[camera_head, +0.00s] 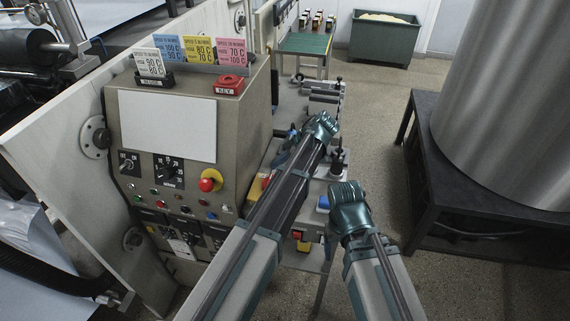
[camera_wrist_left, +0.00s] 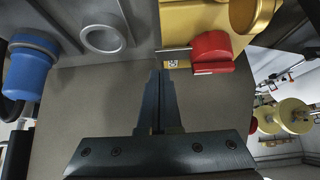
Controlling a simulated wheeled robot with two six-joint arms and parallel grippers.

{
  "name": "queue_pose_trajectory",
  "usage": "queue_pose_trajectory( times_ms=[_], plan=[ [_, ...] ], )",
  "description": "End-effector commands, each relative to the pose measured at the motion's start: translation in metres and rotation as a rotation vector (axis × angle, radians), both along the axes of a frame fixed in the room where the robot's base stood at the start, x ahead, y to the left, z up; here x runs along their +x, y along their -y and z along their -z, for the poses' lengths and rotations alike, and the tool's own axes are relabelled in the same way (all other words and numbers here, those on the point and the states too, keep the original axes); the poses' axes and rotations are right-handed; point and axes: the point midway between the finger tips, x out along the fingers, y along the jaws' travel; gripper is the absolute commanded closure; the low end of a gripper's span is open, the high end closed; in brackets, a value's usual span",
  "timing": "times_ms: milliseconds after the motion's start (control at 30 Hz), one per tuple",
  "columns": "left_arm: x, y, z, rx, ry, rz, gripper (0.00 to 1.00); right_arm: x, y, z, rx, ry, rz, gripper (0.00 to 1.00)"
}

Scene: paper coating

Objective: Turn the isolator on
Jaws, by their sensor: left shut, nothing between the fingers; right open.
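The isolator's red knob (camera_wrist_left: 212,50) shows in the left wrist view, on a yellow housing (camera_wrist_left: 190,20) fixed to a grey panel. A small white label sits beside the knob. My left gripper (camera_wrist_left: 160,74) is shut and empty. In that view its tips lie just below and left of the knob, with no clear contact. In the head view, a yellow and red part (camera_head: 257,188) at the cabinet's right side, likely this isolator, is partly behind my left arm. My right wrist is in the head view, but its fingers are hidden.
A grey control cabinet (camera_head: 168,125) carries a yellow-based red stop button (camera_head: 210,180), dials and coloured cards. A blue connector (camera_wrist_left: 30,68) and a grey ring (camera_wrist_left: 103,33) are left of my left fingers. A dark stand (camera_head: 424,150) with a large metal cylinder is right.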

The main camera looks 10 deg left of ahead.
Motion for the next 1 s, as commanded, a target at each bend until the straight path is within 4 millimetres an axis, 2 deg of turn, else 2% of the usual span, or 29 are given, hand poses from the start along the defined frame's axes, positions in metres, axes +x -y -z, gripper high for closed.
queue_pose_trajectory(
  times_ms=[33,200,1000],
  plan=[
    [0.0,-0.006,0.013,0.0,0.0,-0.002,1.0,0.0,0.0,0.013,0.0,0.0,0.0,0.24],
    [0.0,-0.017,0.024,0.0,-0.001,-0.001,1.0,0.0,0.0,0.024,0.0,0.0,0.0,0.24],
    [0.0,-0.015,0.024,0.0,0.0,0.068,1.0,0.0,0.0,0.024,0.0,0.0,0.0,0.24]
  ],
)
